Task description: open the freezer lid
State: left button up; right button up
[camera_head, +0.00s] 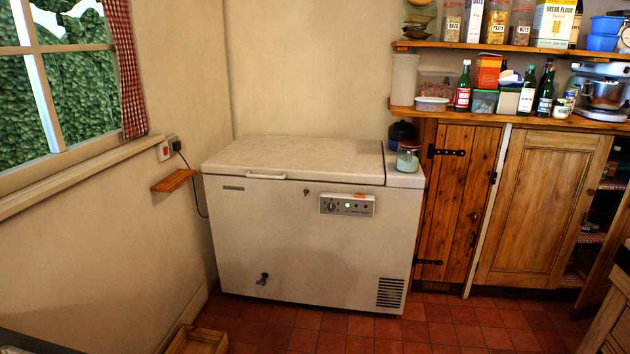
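A white chest freezer (290,245) stands against the back wall in the corner. Its lid (295,158) is flat and looks closed on the body. A pale handle (266,176) sits at the lid's front edge, left of the middle. A control panel with a dial and a green light (347,205) is on the front face. Neither of my grippers shows in the head view.
A glass jar (408,158) stands on the fixed strip right of the lid, with a dark pot (402,132) behind it. A small wooden ledge (174,181) juts from the left wall. A wooden box (197,341) lies at the lower left. Tiled floor (380,330) before the freezer is clear.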

aim_at(357, 161)
jog(key=i+u, duration=0.1)
jog(key=i, duration=0.7)
jog(key=i+l+u, duration=0.1)
jog(key=i, duration=0.75)
jog(key=l, duration=0.1)
